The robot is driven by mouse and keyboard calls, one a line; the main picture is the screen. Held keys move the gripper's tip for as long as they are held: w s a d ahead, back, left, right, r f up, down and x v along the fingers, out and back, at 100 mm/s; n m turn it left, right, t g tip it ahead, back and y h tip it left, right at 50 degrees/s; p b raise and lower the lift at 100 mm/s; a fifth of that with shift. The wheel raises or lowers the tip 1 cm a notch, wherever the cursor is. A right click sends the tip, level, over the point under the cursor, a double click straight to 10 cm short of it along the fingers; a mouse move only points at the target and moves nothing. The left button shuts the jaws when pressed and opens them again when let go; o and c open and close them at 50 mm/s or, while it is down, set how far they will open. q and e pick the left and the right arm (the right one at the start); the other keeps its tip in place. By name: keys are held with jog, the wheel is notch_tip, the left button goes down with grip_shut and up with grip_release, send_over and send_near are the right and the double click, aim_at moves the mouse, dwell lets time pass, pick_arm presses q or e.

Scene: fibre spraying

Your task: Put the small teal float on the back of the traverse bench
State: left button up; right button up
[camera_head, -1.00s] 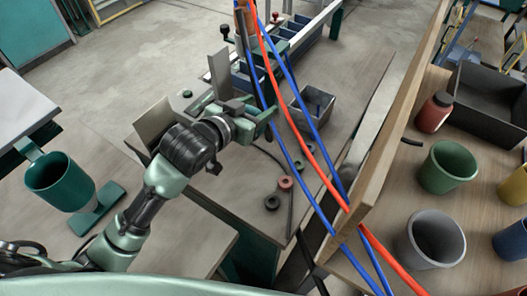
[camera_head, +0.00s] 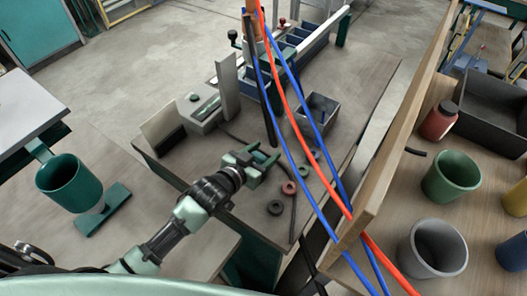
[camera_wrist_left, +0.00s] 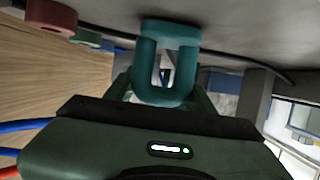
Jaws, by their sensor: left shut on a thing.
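The traverse bench (camera_head: 362,82) is the brown-grey top in the middle of the head view, with its back at the upper side. My left gripper (camera_head: 265,157) is low over its front part, left of the cables. In the left wrist view, it is shut on a teal U-shaped piece with a flat end, which looks like the small teal float (camera_wrist_left: 168,62). The piece is close to a grey surface. In the head view I cannot separate it from the green fingers. My right gripper is not in view.
Red (camera_head: 289,187) and dark (camera_head: 275,208) rings lie just right of my left gripper. Blue and orange cables (camera_head: 297,110) cross the bench. A grey bin (camera_head: 318,112), a grey box (camera_head: 203,110) and an upright plate (camera_head: 228,85) stand behind. A wooden divider (camera_head: 385,150) borders the right.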

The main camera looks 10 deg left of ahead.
pick_arm(q)
jog(key=shift+f, duration=0.1)
jog(key=o, duration=1.4)
jog(key=shift+o, duration=0.2)
jog(key=shift+s+r, duration=0.15)
jog(key=shift+r, duration=0.05)
jog(key=b+v, duration=0.1)
jog(key=v, duration=0.9)
jog(key=shift+s+a+b, duration=0.2)
jog(key=shift+s+b, duration=0.05)
jog(key=shift+b, duration=0.05)
jog(key=shift+s+a+r, duration=0.2)
jog(key=shift+s+r, duration=0.1)
jog(key=shift+s, duration=0.2)
